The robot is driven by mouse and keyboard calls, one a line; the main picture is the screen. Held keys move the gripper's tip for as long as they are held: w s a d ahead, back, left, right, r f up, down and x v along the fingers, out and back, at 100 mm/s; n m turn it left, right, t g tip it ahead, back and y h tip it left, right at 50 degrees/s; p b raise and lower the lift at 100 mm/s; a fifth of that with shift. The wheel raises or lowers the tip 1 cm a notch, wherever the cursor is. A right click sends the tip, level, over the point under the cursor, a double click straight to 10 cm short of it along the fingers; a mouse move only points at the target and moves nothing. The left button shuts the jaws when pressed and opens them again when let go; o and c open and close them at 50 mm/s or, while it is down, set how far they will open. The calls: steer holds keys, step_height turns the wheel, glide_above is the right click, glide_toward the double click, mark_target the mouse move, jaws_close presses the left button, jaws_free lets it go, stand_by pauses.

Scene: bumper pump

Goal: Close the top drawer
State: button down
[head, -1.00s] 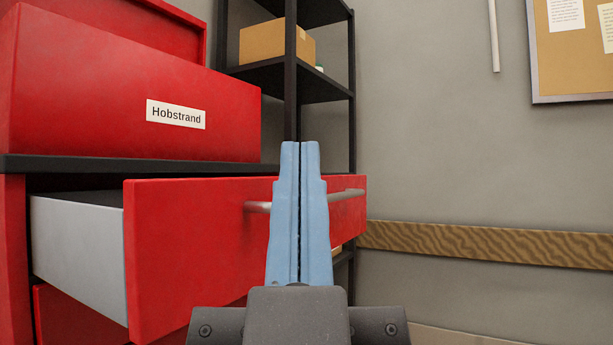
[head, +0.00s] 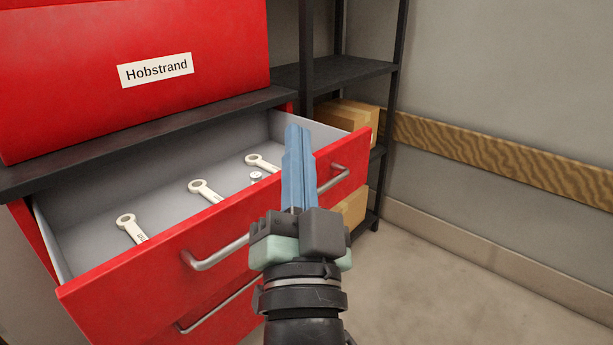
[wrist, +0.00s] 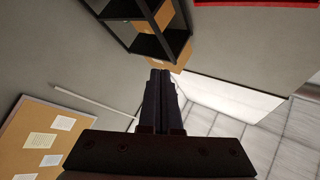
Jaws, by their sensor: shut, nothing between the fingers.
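The top drawer (head: 165,265) of the red cabinet stands open in the head view. Its red front carries a long silver handle (head: 213,259), partly hidden behind my gripper. Its grey inside (head: 105,197) shows several wrenches (head: 204,190) and a small round metal piece. My gripper (head: 297,130), with blue fingers, is shut and empty. In the head view it overlaps the right part of the drawer front and its fingertips point up over the drawer opening. I cannot tell whether it touches the drawer. The wrist view shows the shut fingers (wrist: 160,75) but not the drawer.
A red box labelled Hobstrand (head: 130,85) sits on the dark cabinet top (head: 150,137). A lower drawer handle (head: 218,304) is below. A black shelf (head: 345,70) with cardboard boxes stands behind to the right. The floor (head: 470,290) at the right is clear.

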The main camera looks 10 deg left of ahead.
steer(key=s+a+f+m+g+p, duration=0.1)
steer(key=s+f+m+g+p, duration=0.2)
steer(key=f+m+p, duration=0.5)
steer(key=s+a+f+m+g+p, duration=0.1)
steer(key=s+f+m+g+p, duration=0.3)
steer(key=f, duration=0.7)
steer(key=w+a+t+p, duration=0.1)
steer(key=w+a+p, duration=0.3)
steer(key=w, duration=0.9)
steer(key=shift+w+a+f+n+h+p, duration=0.2)
steer(key=shift+f+n+h+p, duration=0.15)
steer(key=shift+p, duration=0.25)
